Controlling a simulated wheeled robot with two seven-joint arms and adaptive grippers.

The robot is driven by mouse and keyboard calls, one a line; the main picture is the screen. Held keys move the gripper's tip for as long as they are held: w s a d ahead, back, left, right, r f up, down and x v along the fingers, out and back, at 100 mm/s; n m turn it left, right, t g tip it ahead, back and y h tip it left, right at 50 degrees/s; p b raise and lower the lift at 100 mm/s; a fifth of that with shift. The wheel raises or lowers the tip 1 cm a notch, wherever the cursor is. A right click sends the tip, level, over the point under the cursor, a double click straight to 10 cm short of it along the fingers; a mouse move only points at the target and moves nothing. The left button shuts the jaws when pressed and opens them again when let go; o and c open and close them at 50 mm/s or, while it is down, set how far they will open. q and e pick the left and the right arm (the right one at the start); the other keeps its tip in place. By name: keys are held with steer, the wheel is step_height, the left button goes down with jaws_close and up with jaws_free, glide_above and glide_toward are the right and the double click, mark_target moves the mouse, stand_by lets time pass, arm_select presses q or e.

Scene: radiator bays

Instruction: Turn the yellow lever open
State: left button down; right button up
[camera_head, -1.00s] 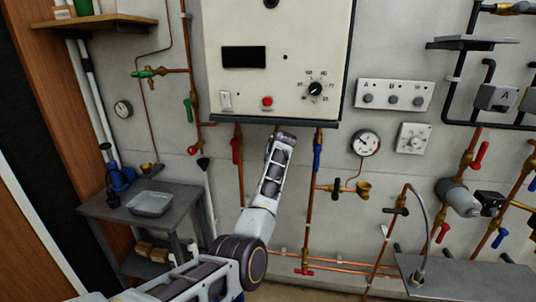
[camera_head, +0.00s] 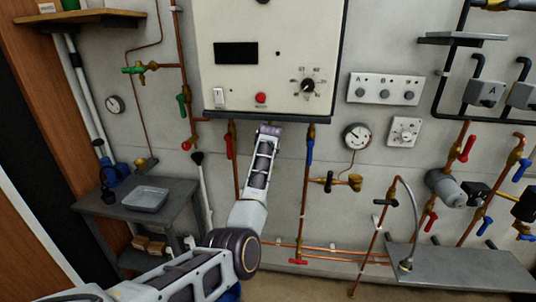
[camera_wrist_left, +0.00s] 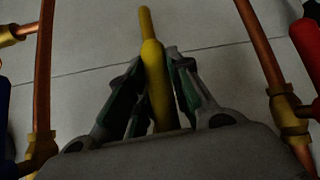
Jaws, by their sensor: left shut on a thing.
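The yellow lever (camera_wrist_left: 151,52) shows in the left wrist view as a thin bar with a thicker lower part, standing nearly upright in the picture. My left gripper (camera_wrist_left: 155,80) is shut on it, with dark green-grey fingers on both sides of the thicker part. The lever's lower end is hidden behind the gripper body. In the head view my left arm reaches up to just below the white boiler box (camera_head: 235,85). There the arm hides the gripper's fingers and the yellow lever. My right gripper is not in view.
A copper pipe with a red lever (camera_head: 229,147) stands left of my wrist, one with a blue lever (camera_head: 309,147) to its right. A gauge (camera_head: 356,135) and a brass side outlet (camera_head: 354,181) are further right. A grey table (camera_head: 180,205) stands at left.

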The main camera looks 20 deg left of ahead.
arm_select(q)
steer(key=c, duration=1.3)
jaws_free()
steer(key=shift+d+f, duration=0.1)
steer(key=shift+d, duration=0.05)
steer(key=v, duration=1.2)
